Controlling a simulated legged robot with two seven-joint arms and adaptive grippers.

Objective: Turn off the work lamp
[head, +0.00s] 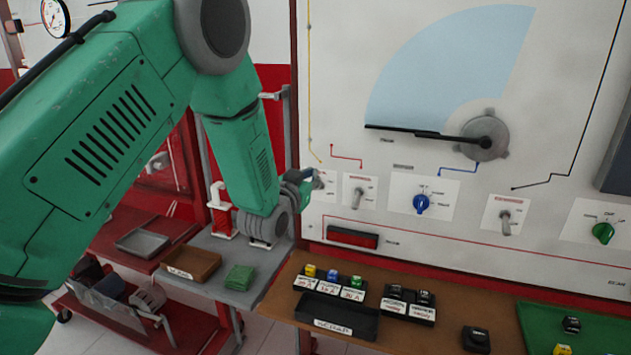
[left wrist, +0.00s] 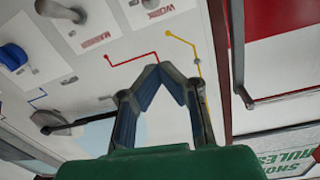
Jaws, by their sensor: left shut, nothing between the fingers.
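The white control panel (head: 400,215) carries a row of small switch plates. The leftmost switch plate (head: 327,185) is partly hidden by my left gripper (head: 312,179), which is at the panel's left edge. A grey toggle switch (head: 357,194) is right of the gripper. The lamp itself is not identifiable.
A blue knob (head: 421,203), another grey toggle (head: 506,222) and a green knob (head: 603,233) sit further right. A brown bench (head: 275,309) below holds labelled blocks and a black tray (head: 337,317). A grey side table (head: 216,287) stands left.

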